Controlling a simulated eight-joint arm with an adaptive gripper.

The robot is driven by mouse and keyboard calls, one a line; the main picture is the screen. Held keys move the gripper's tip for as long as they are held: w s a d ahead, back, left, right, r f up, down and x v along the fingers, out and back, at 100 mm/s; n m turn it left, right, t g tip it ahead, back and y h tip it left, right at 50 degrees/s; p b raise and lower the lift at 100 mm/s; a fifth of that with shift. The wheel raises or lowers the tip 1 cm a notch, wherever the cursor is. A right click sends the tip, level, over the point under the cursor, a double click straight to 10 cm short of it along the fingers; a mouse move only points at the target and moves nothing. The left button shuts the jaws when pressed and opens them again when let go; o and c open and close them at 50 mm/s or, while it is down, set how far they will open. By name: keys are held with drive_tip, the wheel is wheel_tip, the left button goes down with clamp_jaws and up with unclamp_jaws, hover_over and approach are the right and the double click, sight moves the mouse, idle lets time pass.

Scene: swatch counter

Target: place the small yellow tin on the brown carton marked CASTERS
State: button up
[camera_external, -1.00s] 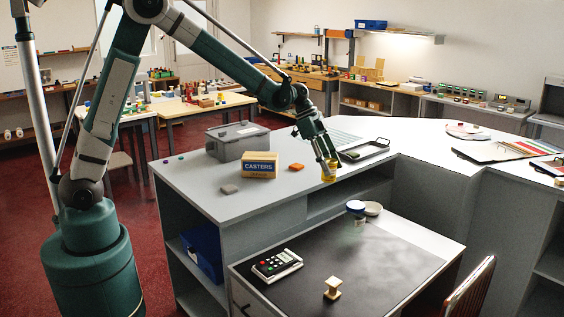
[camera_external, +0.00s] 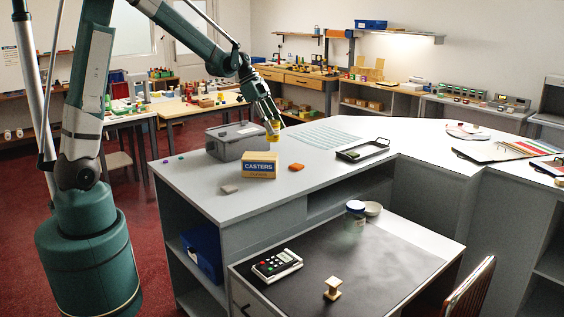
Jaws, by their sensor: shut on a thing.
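The small yellow tin (camera_external: 273,128) is held at the tips of my gripper (camera_external: 271,122). My gripper is shut on it, and the tin hangs in the air above the counter, up and slightly right of the carton in the picture. The brown carton marked CASTERS (camera_external: 259,166) stands on the grey counter with a blue label on its front. Its top looks bare, and the tin is apart from it.
A grey lidded box (camera_external: 236,139) stands just behind the carton. A black-rimmed tray (camera_external: 363,150) lies further right on the counter (camera_external: 215,207).

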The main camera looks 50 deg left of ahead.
wheel_tip(320, 180, up, 2)
drive_tip(key=r+p, duration=0.1)
hover_over(260, 156)
drive_tip(key=shift+w+a+f, duration=0.15)
drive_tip(key=shift+a+f, duration=0.05)
drive_tip(key=shift+f, duration=0.05)
drive_tip(key=shift+f, duration=2.95)
drive_tip(key=shift+f, duration=0.1)
drive_tip(key=shift+f, duration=2)
drive_tip(key=shift+f, duration=0.15)
drive_tip(key=o, duration=1)
drive_tip(key=shift+r, duration=0.2)
